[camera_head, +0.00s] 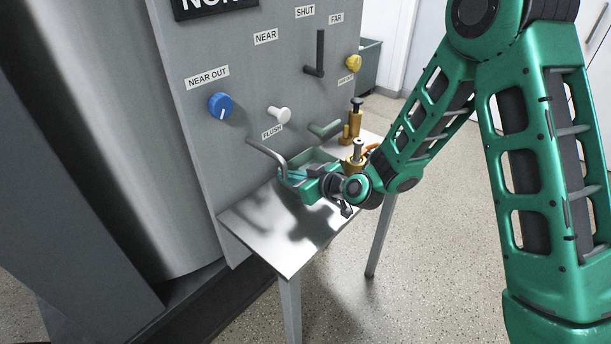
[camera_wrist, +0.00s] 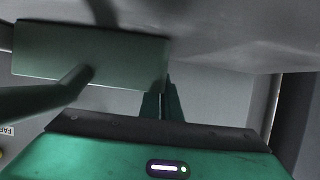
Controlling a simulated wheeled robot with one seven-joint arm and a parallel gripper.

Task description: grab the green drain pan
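The green drain pan (camera_head: 318,157) is a shallow grey-green tray at the back of the small metal table, under the grey panel. My gripper (camera_head: 292,177) is low over the table, at the pan's near left side, and hides part of it. In the wrist view, the pan (camera_wrist: 70,50) fills the upper left. The two dark fingers of my gripper (camera_wrist: 162,98) are close together at the pan's right end, with its edge apparently between them. The pan looks level; whether it touches the table is hard to see.
A bent grey pipe (camera_head: 268,153) comes down beside my gripper, and a green spout (camera_head: 325,130) is above the pan. Brass fittings (camera_head: 355,158) stand to the right. The front of the metal table (camera_head: 262,222) is bare. Knobs, including a blue one (camera_head: 220,105), stick out of the panel.

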